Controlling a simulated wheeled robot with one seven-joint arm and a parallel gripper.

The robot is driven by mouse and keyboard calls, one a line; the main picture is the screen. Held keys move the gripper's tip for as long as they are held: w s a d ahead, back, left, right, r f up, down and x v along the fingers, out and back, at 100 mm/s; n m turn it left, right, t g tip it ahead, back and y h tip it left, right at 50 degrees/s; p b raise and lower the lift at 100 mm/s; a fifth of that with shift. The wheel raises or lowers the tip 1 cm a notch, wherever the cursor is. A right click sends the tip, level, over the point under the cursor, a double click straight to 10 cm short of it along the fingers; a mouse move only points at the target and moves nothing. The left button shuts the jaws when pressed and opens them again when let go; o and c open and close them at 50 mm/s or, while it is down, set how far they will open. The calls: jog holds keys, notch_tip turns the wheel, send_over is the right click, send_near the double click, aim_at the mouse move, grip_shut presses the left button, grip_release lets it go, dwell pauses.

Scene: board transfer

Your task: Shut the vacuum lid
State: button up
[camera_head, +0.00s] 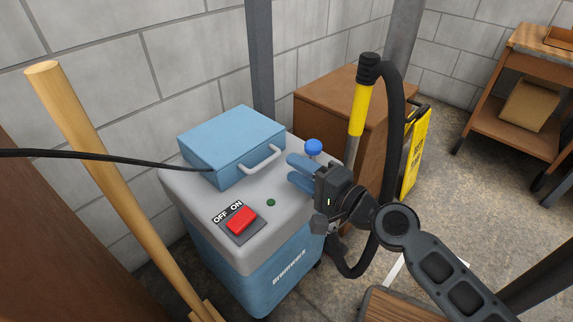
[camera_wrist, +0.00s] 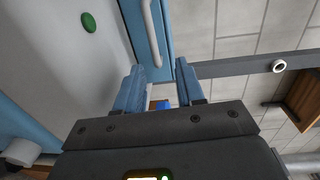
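The vacuum (camera_head: 255,265) has a blue body and a grey top (camera_head: 290,208). A blue box-shaped lid (camera_head: 232,138) with a pale bar handle (camera_head: 263,161) sits at the back of the grey top. I cannot tell whether it is fully down. In the wrist view the lid (camera_wrist: 158,12) and its handle (camera_wrist: 153,35) are ahead of the fingers. My gripper (camera_head: 291,170) has blue fingers, is open and empty, and is just right of the handle, apart from it. A blue knob (camera_head: 313,146) is close behind the fingers; a blue piece (camera_wrist: 161,105) shows between them in the wrist view.
A red switch (camera_head: 241,220) marked OFF and ON and a green button (camera_head: 271,202) are on the grey top. A black cable (camera_head: 100,155) crosses at left. A yellow-and-black hose wand (camera_head: 359,110) stands close behind my wrist. A wooden pole (camera_head: 110,180) leans at left.

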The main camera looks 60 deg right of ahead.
jog(key=shift+v, duration=0.9)
